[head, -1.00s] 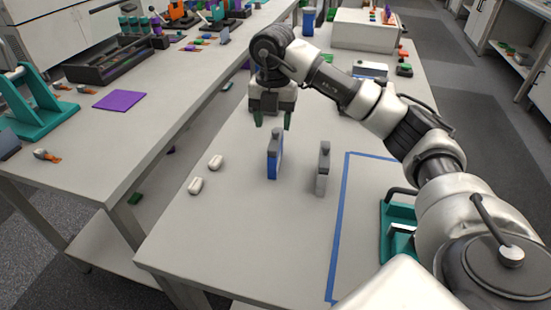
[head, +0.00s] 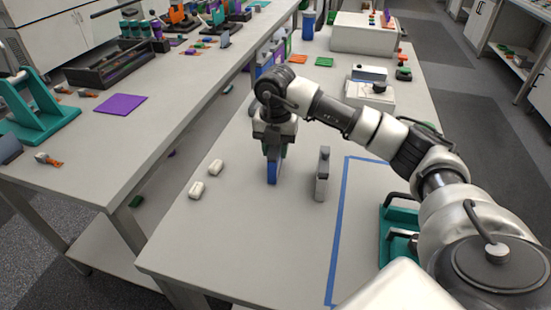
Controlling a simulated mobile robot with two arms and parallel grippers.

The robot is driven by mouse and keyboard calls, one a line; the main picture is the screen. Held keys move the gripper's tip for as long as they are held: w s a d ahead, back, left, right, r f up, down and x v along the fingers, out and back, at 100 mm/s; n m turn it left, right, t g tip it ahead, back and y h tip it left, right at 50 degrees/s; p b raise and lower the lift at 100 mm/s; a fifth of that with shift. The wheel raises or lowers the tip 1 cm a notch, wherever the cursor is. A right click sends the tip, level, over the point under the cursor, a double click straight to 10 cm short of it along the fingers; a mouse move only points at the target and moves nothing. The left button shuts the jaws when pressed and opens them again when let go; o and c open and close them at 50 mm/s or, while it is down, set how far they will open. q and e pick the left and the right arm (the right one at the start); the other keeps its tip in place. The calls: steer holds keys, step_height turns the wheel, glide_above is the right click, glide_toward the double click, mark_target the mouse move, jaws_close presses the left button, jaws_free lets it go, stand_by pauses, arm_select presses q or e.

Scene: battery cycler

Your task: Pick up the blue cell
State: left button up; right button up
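The blue cell (head: 273,173) stands upright on the table (head: 230,225), left of a grey cell. My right gripper (head: 275,150) points down over the blue cell, with its fingers at the cell's upper part. The gripper hides the cell's top, and I cannot tell whether the fingers are closed on it. The cell's lower part shows below the fingers. My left gripper is not in view.
Two small white pieces (head: 206,179) lie on the left. Blue tape (head: 338,225) marks an area on the right. The front of the table is clear.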

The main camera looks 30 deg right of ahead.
jaws_close()
steer(key=shift+r, duration=0.1)
stand_by(1.0)
